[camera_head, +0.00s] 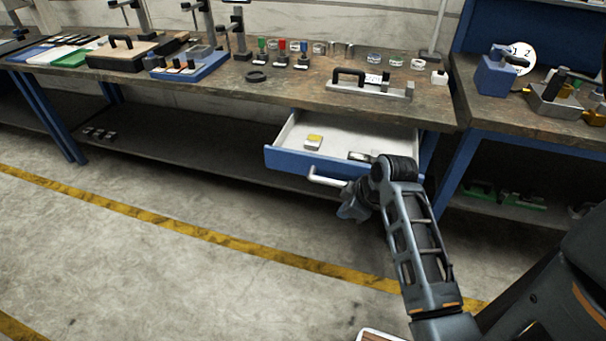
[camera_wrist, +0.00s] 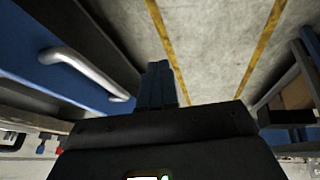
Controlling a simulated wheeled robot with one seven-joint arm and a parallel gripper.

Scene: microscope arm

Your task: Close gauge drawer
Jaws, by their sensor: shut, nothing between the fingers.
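The gauge drawer (camera_head: 300,164) hangs open under the workbench in the head view, pulled out toward me. It has a blue front, a pale inside and a silver bar handle (camera_head: 328,178). A small yellow-topped item (camera_head: 313,141) and a darker item (camera_head: 360,155) lie inside it. My gripper (camera_head: 352,212) is just in front of and below the right part of the drawer front, close to the handle's right end. In the wrist view the shut fingers (camera_wrist: 158,85) are beside the handle (camera_wrist: 85,70) and the blue drawer front (camera_wrist: 35,62). I cannot tell whether they touch it.
The workbench top (camera_head: 220,90) above holds gauges, stands and a black-handled block (camera_head: 370,85). A lower shelf (camera_head: 190,145) runs under it. A second blue bench (camera_head: 520,125) stands at the right. The floor in front, with its yellow line (camera_head: 180,228), is clear.

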